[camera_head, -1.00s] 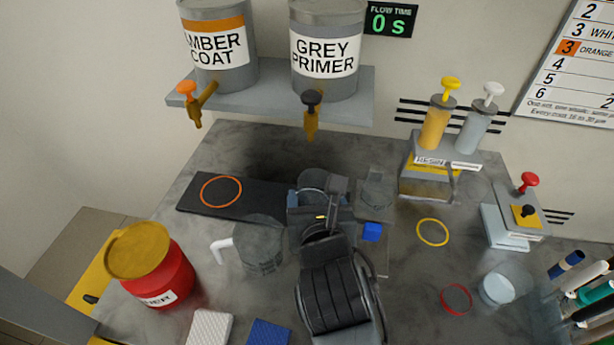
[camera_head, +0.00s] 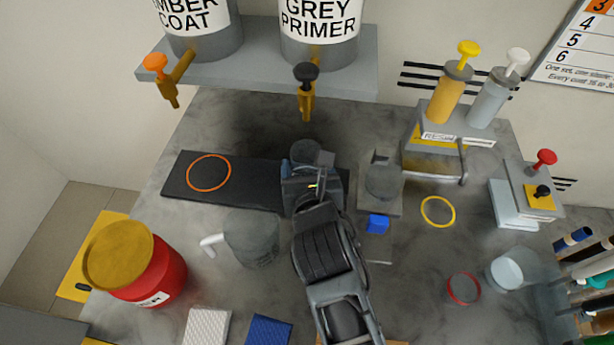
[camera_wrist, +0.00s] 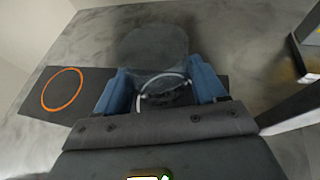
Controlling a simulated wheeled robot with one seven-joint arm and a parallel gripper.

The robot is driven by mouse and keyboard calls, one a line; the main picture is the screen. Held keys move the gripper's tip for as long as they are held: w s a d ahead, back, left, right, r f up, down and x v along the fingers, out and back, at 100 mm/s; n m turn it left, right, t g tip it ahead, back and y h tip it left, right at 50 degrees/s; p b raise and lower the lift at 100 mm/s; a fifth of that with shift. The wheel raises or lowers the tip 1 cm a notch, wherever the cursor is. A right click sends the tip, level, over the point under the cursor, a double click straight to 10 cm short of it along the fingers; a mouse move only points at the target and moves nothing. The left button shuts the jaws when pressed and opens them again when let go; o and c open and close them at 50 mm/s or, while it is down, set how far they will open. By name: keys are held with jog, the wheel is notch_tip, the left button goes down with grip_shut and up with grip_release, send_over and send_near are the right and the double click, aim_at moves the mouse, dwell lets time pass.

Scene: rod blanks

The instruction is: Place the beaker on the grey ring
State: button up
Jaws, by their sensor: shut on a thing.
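My gripper (camera_head: 312,188) is at the right part of the dark mat, with its blue fingers shut on a smoky clear beaker (camera_head: 306,153). In the wrist view the beaker (camera_wrist: 153,48) stands between the fingers (camera_wrist: 163,92). A pale grey ring (camera_wrist: 141,84) shows between the fingers, seemingly through or below the beaker, partly hidden. I cannot tell whether the beaker touches the mat. The orange ring (camera_head: 209,173) lies on the mat's left part and is bare.
A clear mug (camera_head: 250,238) stands left of my arm. A stand with a dark round piece (camera_head: 382,183) and a blue cube (camera_head: 377,223) is close on the right. A grey primer tank (camera_head: 320,30) with a tap overhangs behind. A yellow ring (camera_head: 438,198) lies farther right.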

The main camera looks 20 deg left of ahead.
jog(key=shift+f, duration=1.75)
jog(key=o, duration=1)
jog(key=shift+f, duration=0.1)
jog(key=shift+s+d+r, duration=0.1)
jog(key=shift+s+r, duration=0.05)
jog(key=shift+r, duration=0.05)
jog(key=v, duration=1.1)
jog(key=shift+s+d+r, duration=0.1)
jog(key=shift+s+d, duration=0.05)
jog(key=shift+s, duration=0.15)
